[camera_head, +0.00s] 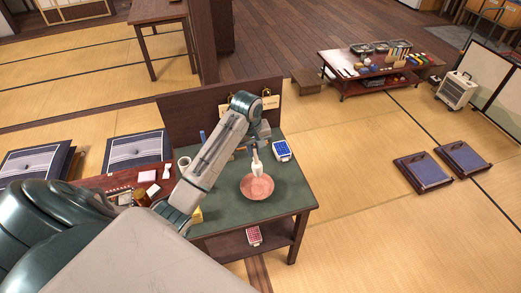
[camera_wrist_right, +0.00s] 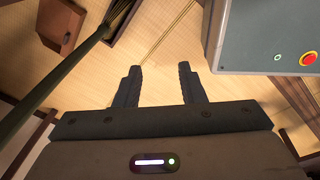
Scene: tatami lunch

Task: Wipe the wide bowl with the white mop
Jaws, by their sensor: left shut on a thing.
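The wide bowl (camera_head: 257,190) is reddish pink and sits on the green top of a small table. The white mop (camera_head: 257,168) stands roughly upright over the bowl, its white head at the bowl's far inner part. I cannot tell whether it touches the bowl. My left gripper (camera_head: 255,150) is shut on the mop's upper part, above the bowl. My right gripper (camera_wrist_right: 160,72) shows in the right wrist view with its two fingers apart and nothing between them. It is out of the head view.
The green table (camera_head: 285,205) has a dark back panel (camera_head: 180,115) with clips. A low red table (camera_head: 100,183) with small items adjoins at left.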

